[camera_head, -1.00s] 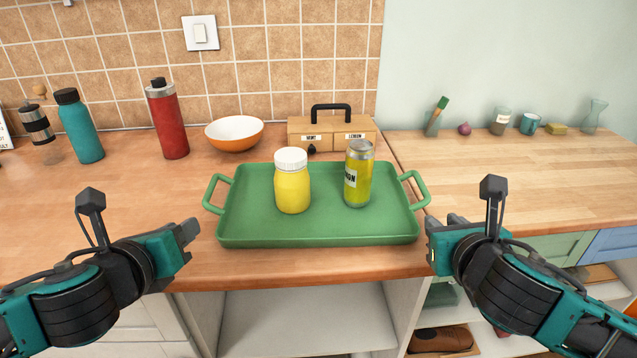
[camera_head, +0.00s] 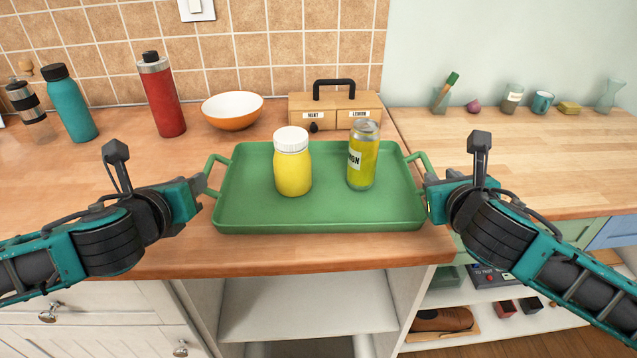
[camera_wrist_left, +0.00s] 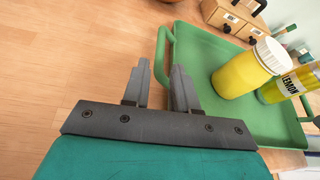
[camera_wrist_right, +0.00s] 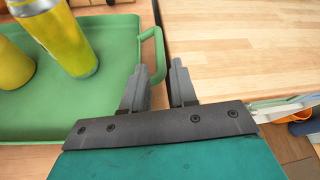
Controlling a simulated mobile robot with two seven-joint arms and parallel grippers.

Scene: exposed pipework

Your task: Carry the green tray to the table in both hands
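The green tray (camera_head: 318,217) lies on the wooden counter and has a handle at each short side. On it stand a yellow jar with a white lid (camera_head: 293,165) and a yellow-green lemon can (camera_head: 363,158), both upright. My left gripper (camera_head: 201,188) is just in front of the tray's left handle; in the left wrist view its fingers (camera_wrist_left: 158,84) are apart and empty, with the handle (camera_wrist_left: 166,50) ahead. My right gripper (camera_head: 430,186) is near the right handle; in the right wrist view its fingers (camera_wrist_right: 159,84) are apart and empty, with the handle (camera_wrist_right: 157,52) ahead.
Behind the tray stand an orange bowl (camera_head: 232,111) and a wooden box with drawers (camera_head: 335,107). A red bottle (camera_head: 163,100) and a teal bottle (camera_head: 70,105) stand at left. The counter at right (camera_head: 520,165) has clear room, with small items along the wall.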

